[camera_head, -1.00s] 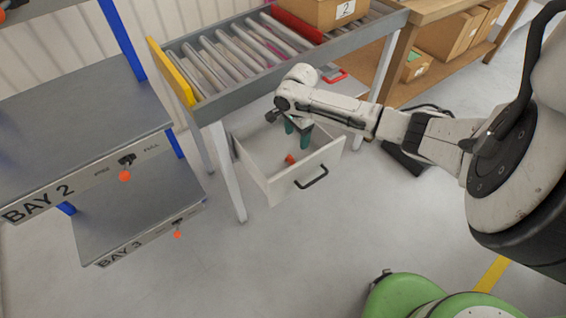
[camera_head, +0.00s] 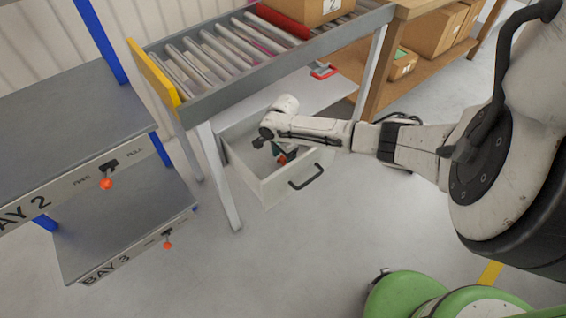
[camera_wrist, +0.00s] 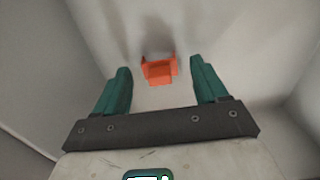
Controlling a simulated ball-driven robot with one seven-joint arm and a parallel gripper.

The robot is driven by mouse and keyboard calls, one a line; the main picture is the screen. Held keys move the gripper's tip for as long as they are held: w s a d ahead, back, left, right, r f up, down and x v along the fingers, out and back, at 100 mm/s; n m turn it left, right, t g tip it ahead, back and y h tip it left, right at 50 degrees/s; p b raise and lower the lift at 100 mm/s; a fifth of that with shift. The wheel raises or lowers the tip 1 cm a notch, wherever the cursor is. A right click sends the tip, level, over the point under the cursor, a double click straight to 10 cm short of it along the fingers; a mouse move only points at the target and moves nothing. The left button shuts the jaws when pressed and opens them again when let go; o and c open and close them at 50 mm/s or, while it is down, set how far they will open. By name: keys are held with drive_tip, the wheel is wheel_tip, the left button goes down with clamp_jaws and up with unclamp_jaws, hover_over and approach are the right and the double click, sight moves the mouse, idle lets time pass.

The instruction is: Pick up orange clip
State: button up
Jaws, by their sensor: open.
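The orange clip (camera_wrist: 158,69) lies on the floor of the open white drawer. In the wrist view it sits between and slightly beyond my two green fingertips, with a gap on each side. My gripper (camera_wrist: 161,75) is open and empty, pointing down into the drawer. In the head view my gripper (camera_head: 284,156) is inside the drawer (camera_head: 284,187), mostly hidden by my wrist. A small orange patch of the clip (camera_head: 282,159) shows beside the fingers there.
The drawer walls stand close around my gripper. A roller conveyor (camera_head: 240,50) runs above and behind the drawer. Grey shelves marked BAY 2 (camera_head: 75,115) and BAY 3 (camera_head: 125,215) stand at left, with orange knobs. Open floor lies in front of the drawer.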

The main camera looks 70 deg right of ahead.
sight(283, 157)
drive_tip(key=shift+f, duration=0.6)
drive_tip(key=shift+c, duration=0.4)
drive_tip(key=c, duration=1)
wheel_tip(283, 157, up, 10)
drive_tip(key=p, duration=0.2)
drive_tip(key=shift+p, duration=0.4)
